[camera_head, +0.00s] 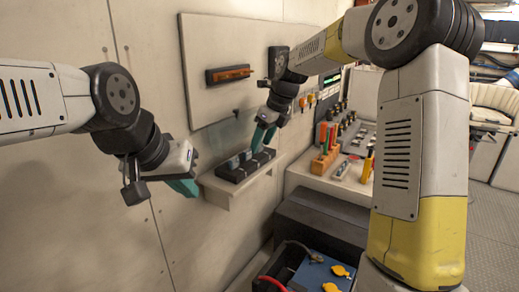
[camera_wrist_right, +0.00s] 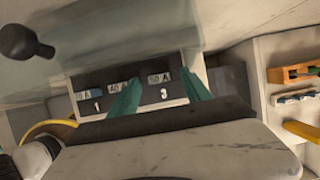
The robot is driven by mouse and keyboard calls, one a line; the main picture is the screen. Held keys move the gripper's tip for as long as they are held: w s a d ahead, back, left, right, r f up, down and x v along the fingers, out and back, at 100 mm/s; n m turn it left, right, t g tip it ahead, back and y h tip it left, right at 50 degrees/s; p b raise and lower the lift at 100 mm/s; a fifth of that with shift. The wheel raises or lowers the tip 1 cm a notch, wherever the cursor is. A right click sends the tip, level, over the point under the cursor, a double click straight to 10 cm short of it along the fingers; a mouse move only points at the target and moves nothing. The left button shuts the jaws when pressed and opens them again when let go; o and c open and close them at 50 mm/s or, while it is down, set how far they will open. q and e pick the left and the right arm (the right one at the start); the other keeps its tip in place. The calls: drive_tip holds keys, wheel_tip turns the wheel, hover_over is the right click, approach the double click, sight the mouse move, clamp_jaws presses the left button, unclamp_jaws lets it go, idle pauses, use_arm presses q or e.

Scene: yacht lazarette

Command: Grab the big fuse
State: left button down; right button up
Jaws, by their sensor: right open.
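A dark rack (camera_head: 238,172) with small raised blocks sits on a wall shelf. In the right wrist view, the rack (camera_wrist_right: 143,98) carries amp labels, partly blurred, and the numbers 1 and 3. I cannot tell which piece is the big fuse. My right gripper (camera_head: 264,136) is just above the rack's far end.
A wall panel (camera_head: 208,98) holds an orange bar in a dark mount (camera_head: 228,74). The shelf (camera_head: 222,190) juts from the wall. A counter to the right has a wooden tool block (camera_head: 325,160). Below is an open box with a blue battery (camera_head: 318,274) and yellow caps.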

clamp_jaws()
drive_tip(key=shift+r, duration=0.1)
idle(0.3)
